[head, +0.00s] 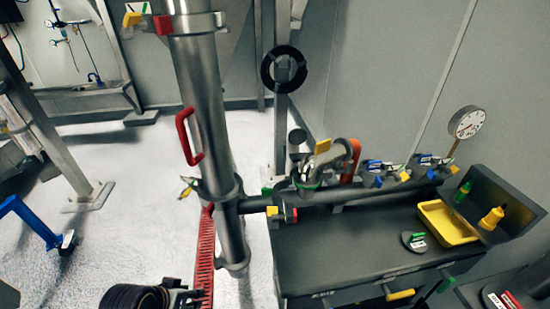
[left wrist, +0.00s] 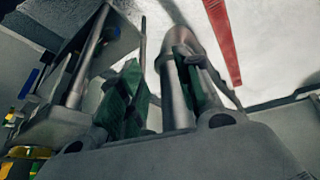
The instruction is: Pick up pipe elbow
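A curved silver pipe piece (head: 325,160), which may be the pipe elbow, sits among fittings above the dark bench; I cannot tell for sure. My left gripper (head: 185,298) is at the bottom edge of the head view, left of the bench and near the foot of the tall steel pipe (head: 201,105). In the left wrist view its two green-padded fingers (left wrist: 160,92) stand apart. A metal tube (left wrist: 174,95) shows close to the right finger; I cannot tell whether it touches. No elbow is clearly seen between the fingers. My right gripper is not in view.
A red perforated strip (head: 205,260) stands beside the steel pipe. The dark bench (head: 340,255) holds a yellow tray (head: 447,224), with a bin (head: 505,190) behind it. A gauge (head: 466,122) rises at right. The pale floor (head: 125,235) at left is mostly clear.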

